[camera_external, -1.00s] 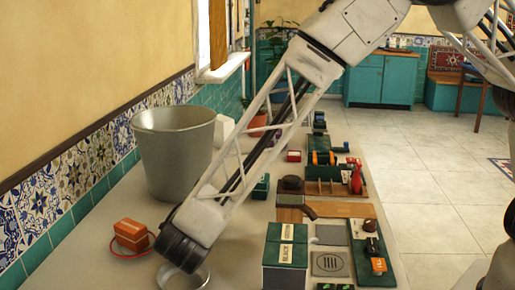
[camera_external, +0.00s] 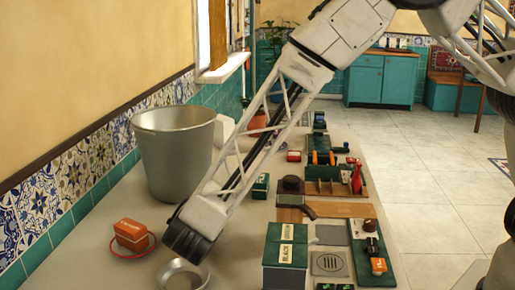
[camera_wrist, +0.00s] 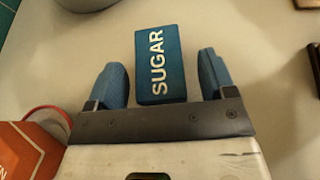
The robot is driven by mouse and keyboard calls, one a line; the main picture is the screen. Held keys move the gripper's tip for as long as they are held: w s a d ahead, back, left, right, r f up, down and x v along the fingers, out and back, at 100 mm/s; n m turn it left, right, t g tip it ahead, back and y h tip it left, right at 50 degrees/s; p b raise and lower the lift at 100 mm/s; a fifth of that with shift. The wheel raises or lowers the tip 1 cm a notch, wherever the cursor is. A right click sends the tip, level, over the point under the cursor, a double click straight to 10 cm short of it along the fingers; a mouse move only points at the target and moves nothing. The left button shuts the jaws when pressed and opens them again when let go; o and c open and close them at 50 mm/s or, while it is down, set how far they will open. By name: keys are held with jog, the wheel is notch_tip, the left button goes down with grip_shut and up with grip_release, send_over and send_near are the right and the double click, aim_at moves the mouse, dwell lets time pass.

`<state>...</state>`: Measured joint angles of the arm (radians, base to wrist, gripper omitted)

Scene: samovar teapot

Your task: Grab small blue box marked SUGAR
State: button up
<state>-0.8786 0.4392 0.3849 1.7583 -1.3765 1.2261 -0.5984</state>
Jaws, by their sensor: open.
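The small blue box marked SUGAR (camera_wrist: 161,62) lies on the pale counter in the wrist view, its lettering facing up and running lengthwise. My gripper (camera_wrist: 162,72) is open, with one blue finger left of the box and one right of it. In the external view my gripper end (camera_external: 188,240) is low over the counter, and the sugar box cannot be made out there.
An orange box (camera_external: 131,234) with a red ring around it is left of my gripper. A metal bowl (camera_external: 183,276) is just in front. A large grey bucket (camera_external: 172,160) stands behind. Green boxes (camera_external: 285,258) and trays of small items fill the right side.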

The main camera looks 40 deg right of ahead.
jog(key=shift+c, duration=0.2)
dwell(0.3)
jog(key=c, duration=1)
jog(key=shift+r, duration=0.1)
jog(key=shift+r, duration=4.95)
